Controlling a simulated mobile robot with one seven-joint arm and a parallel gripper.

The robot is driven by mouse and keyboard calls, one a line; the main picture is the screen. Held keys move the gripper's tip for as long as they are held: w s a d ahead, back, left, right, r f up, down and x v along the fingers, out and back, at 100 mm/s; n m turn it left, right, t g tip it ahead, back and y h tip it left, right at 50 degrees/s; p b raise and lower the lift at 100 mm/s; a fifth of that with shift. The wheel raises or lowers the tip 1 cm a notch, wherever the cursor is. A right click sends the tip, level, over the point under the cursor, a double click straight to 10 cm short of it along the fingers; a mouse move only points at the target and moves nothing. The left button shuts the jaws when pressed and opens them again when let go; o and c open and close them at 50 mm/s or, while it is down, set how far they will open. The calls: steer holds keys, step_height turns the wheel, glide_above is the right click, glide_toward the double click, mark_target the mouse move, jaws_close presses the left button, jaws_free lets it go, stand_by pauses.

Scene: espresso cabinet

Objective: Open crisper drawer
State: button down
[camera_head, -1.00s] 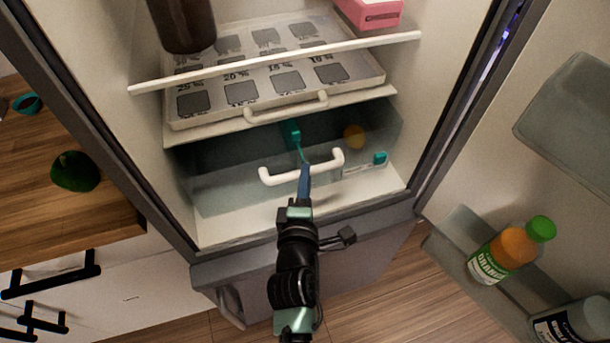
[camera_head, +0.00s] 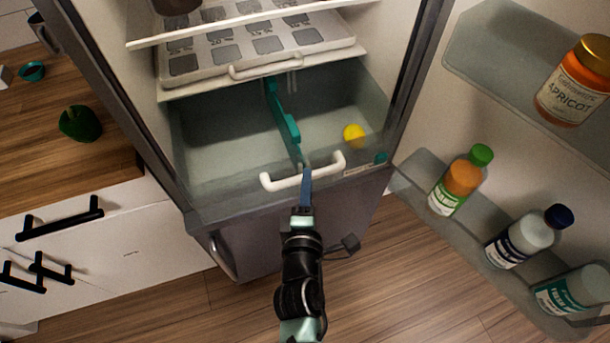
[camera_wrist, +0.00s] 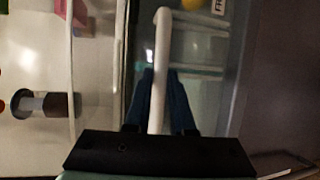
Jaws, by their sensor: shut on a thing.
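My gripper (camera_head: 306,172) is shut on the white bar handle (camera_head: 274,184) at the drawer's front. In the wrist view the handle (camera_wrist: 161,70) runs between the two dark blue fingers of my gripper (camera_wrist: 160,95).
A shallow drawer with a white handle (camera_head: 265,68) sits above the crisper. The open fridge door on the right holds an apricot jar (camera_head: 578,85) and several bottles. A wooden counter (camera_head: 60,165) stands at left. The floor in front is clear.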

steer(key=shift+s+d, duration=0.1)
steer(key=shift+s, duration=0.25)
steer(key=c, duration=0.8)
jaws_free()
steer(key=shift+o, duration=0.2)
steer(key=shift+s, duration=0.1)
steer(key=b+v, duration=0.1)
steer(key=v, duration=1.1)
steer(key=shift+s+b, duration=0.3)
steer(key=shift+s, duration=0.05)
